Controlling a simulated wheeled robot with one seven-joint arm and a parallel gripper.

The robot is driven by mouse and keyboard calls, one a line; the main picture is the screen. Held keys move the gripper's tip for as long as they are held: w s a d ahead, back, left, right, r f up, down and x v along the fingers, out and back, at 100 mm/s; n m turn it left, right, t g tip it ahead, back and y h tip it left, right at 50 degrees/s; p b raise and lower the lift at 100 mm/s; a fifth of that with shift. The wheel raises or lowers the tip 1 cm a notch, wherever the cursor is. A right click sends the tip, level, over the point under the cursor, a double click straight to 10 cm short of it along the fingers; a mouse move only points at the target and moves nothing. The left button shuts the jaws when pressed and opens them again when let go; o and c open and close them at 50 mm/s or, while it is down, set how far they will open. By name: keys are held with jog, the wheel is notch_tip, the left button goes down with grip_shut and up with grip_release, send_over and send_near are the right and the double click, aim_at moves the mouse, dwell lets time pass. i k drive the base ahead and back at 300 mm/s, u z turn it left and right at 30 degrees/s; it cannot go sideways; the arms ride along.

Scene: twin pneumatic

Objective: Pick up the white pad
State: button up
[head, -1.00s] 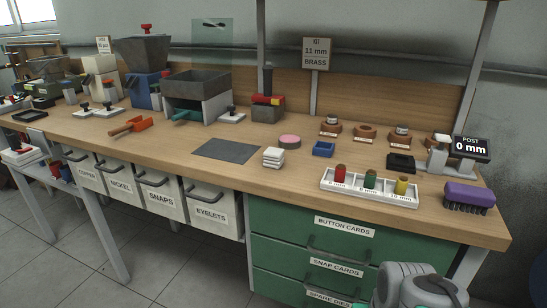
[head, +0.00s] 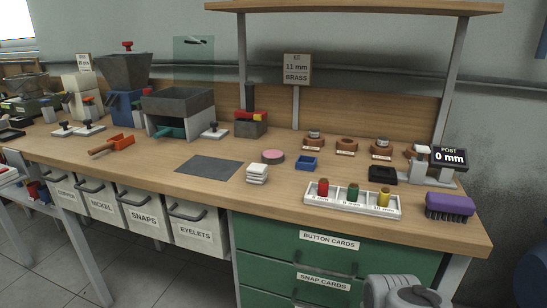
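A small stack of white pads (head: 257,173) sits on the wooden bench near its front edge, in the middle of the head view. It stands just right of a dark grey mat (head: 209,167) and in front of a pink round pad (head: 273,156). Part of my arm shows at the bottom right, below the bench top and in front of the drawers. My gripper's fingers are not in view.
A white tray (head: 389,210) with red, green and yellow spools stands right of the pads. A blue tray (head: 306,163), a black tray (head: 383,176) and a purple brush (head: 450,206) are nearby. An orange scoop (head: 112,144) lies left. Green drawers (head: 290,255) are below.

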aim_at(256, 173)
jog(key=u, duration=0.55)
jog(key=k, duration=0.65)
jog(key=u, duration=0.8)
jog(key=i, duration=1.35)
jog(key=z, duration=0.1)
